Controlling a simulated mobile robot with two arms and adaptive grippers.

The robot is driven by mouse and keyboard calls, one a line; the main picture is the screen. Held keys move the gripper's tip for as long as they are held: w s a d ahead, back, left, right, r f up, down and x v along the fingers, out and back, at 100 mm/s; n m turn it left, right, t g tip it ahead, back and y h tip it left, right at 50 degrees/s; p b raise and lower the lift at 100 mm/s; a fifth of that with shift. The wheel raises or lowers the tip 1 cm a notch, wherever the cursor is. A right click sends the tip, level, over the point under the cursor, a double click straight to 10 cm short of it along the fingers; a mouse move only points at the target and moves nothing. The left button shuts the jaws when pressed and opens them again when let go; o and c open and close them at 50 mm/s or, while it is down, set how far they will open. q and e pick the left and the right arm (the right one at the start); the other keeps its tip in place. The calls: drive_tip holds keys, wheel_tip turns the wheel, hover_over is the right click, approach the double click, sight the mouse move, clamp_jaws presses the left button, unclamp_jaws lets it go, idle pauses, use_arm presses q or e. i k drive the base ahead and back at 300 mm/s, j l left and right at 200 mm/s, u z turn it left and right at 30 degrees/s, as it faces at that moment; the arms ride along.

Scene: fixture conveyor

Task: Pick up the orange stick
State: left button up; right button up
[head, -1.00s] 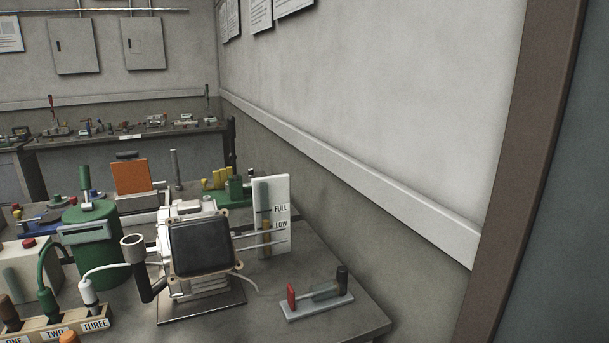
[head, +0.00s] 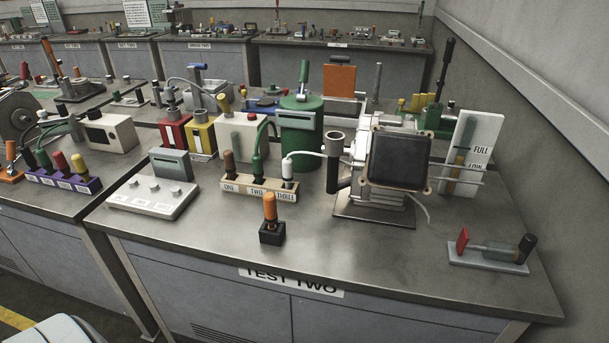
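An orange stick (head: 270,207) stands upright in a small black block (head: 272,233) near the front edge of the grey workbench (head: 390,262). The block sits just above the "TEST TWO" label on the bench front. Neither of my grippers shows in the head view, so nothing of mine is seen near the stick.
Behind the stick is a wooden socket block (head: 258,190) marked ONE, TWO, THREE. A white control box (head: 152,198) stands to the left and a dark-screened machine (head: 398,160) to the right. A small grey fixture (head: 488,255) is at far right.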

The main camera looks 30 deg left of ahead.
sight(269, 203)
drive_tip(key=u, duration=1.25)
